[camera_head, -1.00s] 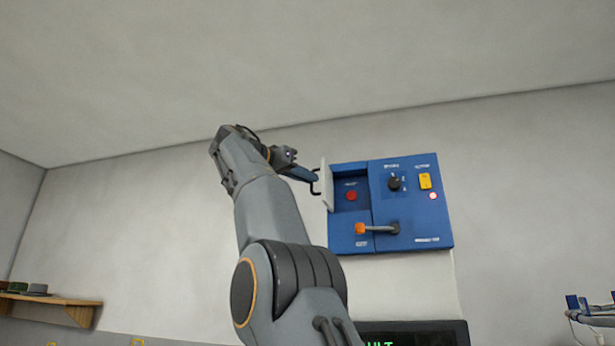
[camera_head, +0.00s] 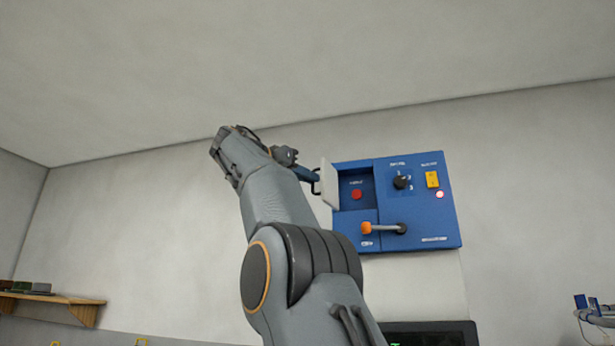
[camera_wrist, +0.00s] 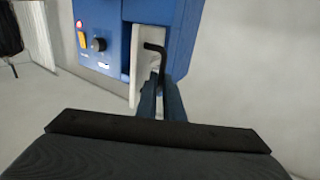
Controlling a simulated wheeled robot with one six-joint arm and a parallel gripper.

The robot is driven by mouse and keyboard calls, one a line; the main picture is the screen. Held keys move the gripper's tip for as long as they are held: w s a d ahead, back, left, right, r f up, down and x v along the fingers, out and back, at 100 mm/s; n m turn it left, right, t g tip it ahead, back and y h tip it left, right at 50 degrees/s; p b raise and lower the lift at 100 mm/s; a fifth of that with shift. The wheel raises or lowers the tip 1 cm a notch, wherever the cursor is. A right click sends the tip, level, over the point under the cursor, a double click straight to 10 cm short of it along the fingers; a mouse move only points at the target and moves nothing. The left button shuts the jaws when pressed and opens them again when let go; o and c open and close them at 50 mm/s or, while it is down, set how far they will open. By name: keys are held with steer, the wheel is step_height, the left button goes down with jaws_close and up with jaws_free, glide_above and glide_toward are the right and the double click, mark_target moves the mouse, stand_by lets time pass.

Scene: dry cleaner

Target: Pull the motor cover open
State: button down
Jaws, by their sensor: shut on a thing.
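The motor cover (camera_head: 329,184) is a white panel at the left side of the blue control box (camera_head: 430,200). It stands swung out from the box, and a red button (camera_head: 356,194) shows in the recess beside it. My gripper (camera_head: 314,180) is shut on the cover's dark handle (camera_head: 318,183). In the wrist view the cover (camera_wrist: 143,65) stands out from the box, and my gripper's blue fingers (camera_wrist: 161,100) are at the black bent handle (camera_wrist: 155,47). The exact grip point is partly hidden.
The box also carries a black knob (camera_head: 402,182), a yellow switch (camera_head: 432,179), a lit red lamp (camera_head: 439,195) and an orange-tipped lever (camera_head: 383,228). A dark display (camera_head: 430,333) is below. A wooden shelf (camera_head: 50,303) is at the far left. The wall left of the box is bare.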

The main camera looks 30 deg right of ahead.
steer(key=shift+w+f, duration=0.25)
steer(key=shift+f, duration=0.15)
steer(key=c, duration=2.2)
jaws_free()
steer(key=shift+d, duration=0.1)
steer(key=o, duration=0.3)
steer(key=shift+w+d, duration=0.15)
steer(key=shift+d, duration=0.1)
steer(key=b+v, duration=0.1)
steer(key=v, duration=0.7)
steer(key=shift+r, duration=0.2)
steer(key=shift+a, duration=0.1)
